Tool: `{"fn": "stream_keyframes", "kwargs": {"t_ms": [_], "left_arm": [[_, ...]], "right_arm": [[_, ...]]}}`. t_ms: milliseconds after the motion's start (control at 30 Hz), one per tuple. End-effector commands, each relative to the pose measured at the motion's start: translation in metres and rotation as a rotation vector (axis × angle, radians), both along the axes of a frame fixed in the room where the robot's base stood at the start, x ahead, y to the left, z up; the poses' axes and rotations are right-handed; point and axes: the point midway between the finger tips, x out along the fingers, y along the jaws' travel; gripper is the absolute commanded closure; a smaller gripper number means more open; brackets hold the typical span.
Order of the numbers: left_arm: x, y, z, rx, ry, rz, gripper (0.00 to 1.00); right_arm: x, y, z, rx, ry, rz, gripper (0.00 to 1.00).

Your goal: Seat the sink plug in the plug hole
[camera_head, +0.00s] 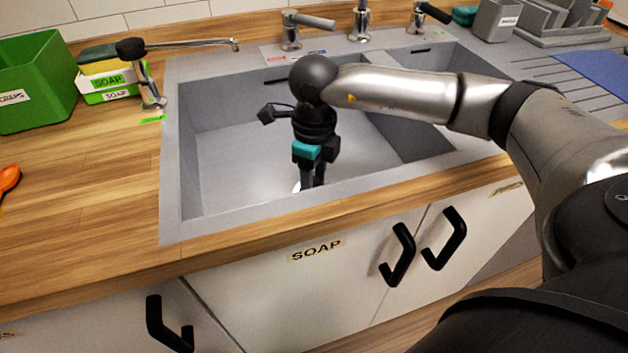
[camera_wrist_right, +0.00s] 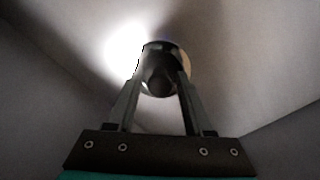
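My right gripper (camera_head: 312,188) points down into the left, larger basin of the sink (camera_head: 215,150), low over its floor. In the right wrist view its two fingers (camera_wrist_right: 161,82) stand close on both sides of the dark, round sink plug (camera_wrist_right: 160,58) and appear shut on it. A pale, shiny rim shows around the plug's right side; I cannot tell whether it is the plug's edge or the plug hole. In the head view a small bright bit (camera_head: 297,187) shows beside the fingertips; the plug hole is otherwise hidden. My left gripper is not in view.
The basin walls and front rim (camera_head: 300,203) surround my gripper. A tap (camera_head: 362,20) and two levers stand behind the sink. A second basin lies right, under my arm.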

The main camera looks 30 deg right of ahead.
Motion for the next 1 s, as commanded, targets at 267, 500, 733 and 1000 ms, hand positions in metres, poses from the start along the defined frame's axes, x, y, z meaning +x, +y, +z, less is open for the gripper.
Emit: {"fn": "stream_keyframes", "kwargs": {"t_ms": [267, 500, 733, 1000], "left_arm": [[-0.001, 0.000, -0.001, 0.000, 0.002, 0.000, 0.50], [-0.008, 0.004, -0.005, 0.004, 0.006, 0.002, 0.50], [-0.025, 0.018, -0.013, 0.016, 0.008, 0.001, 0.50], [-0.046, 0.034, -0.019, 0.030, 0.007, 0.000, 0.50]], "right_arm": [[0.000, 0.000, 0.000, 0.000, 0.000, 0.000, 0.42], [0.001, 0.000, 0.011, 0.001, -0.003, 0.000, 0.42], [0.001, 0.000, 0.045, 0.000, -0.004, 0.001, 0.42], [0.001, 0.000, 0.087, 0.001, -0.003, 0.000, 0.42]]}}
